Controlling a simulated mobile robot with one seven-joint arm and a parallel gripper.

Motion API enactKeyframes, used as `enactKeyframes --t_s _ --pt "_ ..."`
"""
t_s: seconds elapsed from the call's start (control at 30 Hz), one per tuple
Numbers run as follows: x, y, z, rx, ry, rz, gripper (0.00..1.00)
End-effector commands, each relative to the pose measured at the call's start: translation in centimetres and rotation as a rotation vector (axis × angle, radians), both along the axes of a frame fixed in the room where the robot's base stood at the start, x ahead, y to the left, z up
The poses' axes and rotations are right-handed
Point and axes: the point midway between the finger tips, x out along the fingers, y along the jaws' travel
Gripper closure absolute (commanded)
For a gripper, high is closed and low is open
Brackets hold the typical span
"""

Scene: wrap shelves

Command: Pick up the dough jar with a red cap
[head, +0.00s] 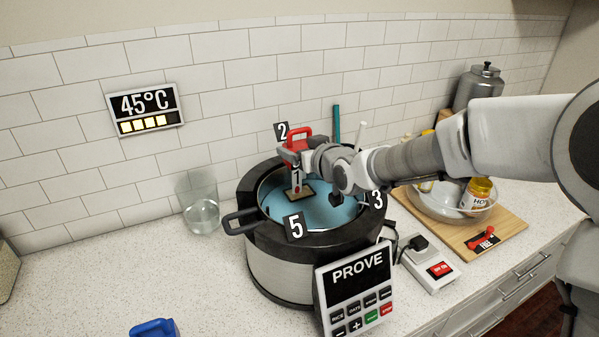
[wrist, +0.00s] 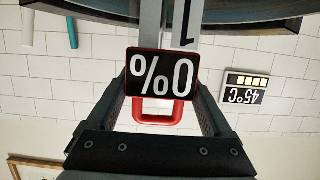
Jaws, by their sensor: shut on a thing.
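The red-capped jar (head: 297,146) is at the back left inside a large black-rimmed pot (head: 240,190) holding blue liquid. A red loop handle tops its cap, and a "1" label is in front of its body. My gripper (head: 312,158) reaches it from the right and is shut on the red cap. In the wrist view the gripper (wrist: 162,82) has a finger on each side of the red cap (wrist: 152,109), with an upside-down "0%" plate over it. The jar's lower part is partly hidden, so I cannot tell whether it touches the pot floor.
Labels "2", "3" and "5" mark the pot. A "PROVE" control panel (head: 354,290) stands in front. A clear glass (head: 202,215) is left of the pot. A glass bowl (head: 440,208) with a yellow-lidded jar sits right on a wooden board (head: 510,226). A socket block (head: 432,268) is nearby.

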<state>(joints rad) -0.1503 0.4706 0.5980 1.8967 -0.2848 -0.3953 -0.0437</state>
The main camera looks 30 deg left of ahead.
Motion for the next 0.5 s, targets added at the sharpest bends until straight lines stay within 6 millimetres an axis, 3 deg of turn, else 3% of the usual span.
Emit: enactKeyframes --t_s 0.5 --pt "0.04 0.02 0.7 0.003 -0.004 -0.001 1.0"
